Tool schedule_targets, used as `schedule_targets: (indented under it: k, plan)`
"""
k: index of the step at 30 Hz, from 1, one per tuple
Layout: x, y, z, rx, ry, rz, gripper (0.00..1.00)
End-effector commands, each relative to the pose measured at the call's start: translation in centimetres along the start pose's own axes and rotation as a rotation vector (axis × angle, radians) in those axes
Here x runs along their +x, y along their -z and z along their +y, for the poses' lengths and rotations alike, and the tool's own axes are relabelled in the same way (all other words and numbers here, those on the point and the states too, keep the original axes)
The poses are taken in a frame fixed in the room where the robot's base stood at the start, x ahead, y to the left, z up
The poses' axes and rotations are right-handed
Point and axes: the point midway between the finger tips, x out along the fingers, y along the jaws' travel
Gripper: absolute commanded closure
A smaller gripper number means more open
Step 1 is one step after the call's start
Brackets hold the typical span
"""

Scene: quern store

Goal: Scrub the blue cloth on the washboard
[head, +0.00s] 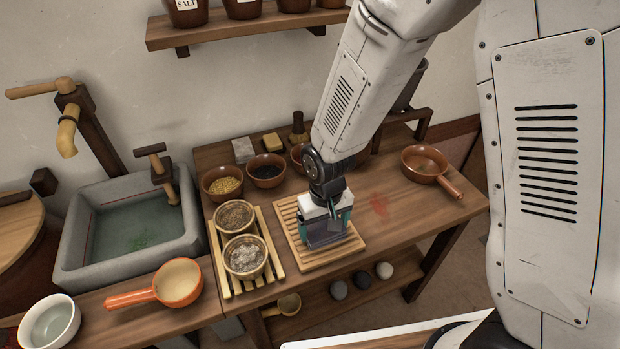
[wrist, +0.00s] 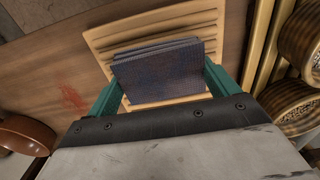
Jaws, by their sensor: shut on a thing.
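The washboard (head: 290,214) is a pale wooden ridged board lying flat on the table. It also shows in the wrist view (wrist: 110,40), with its ridges running across. The blue cloth (wrist: 160,72) is a dark blue folded pad between the two green fingers of my gripper (wrist: 162,85). In the head view the gripper (head: 325,230) points down over the washboard, shut on the cloth (head: 322,240). The cloth is low over the board's ridges; I cannot tell whether it touches them.
A slatted rack (head: 222,270) with two bowls stands left of the washboard. Bowls of grain (head: 222,184) and dark seeds (head: 266,172) stand behind. A brown pan (head: 425,165) is at the right, near a red stain (head: 379,205). A stone sink (head: 80,255) is at the left.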

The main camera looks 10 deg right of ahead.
Motion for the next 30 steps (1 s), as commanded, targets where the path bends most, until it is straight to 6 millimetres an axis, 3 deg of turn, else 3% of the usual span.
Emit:
schedule_targets:
  k: [3,15,21,30]
  plan:
    - [-3.4,0.2,0.0,0.001,0.002,0.011,0.5]
    - [-7.7,0.2,0.2,0.005,0.001,0.007,0.5]
    - [-8.7,0.1,0.3,0.007,0.001,0.004,0.5]
    - [-8.7,0.1,0.4,0.007,0.001,0.004,0.5]
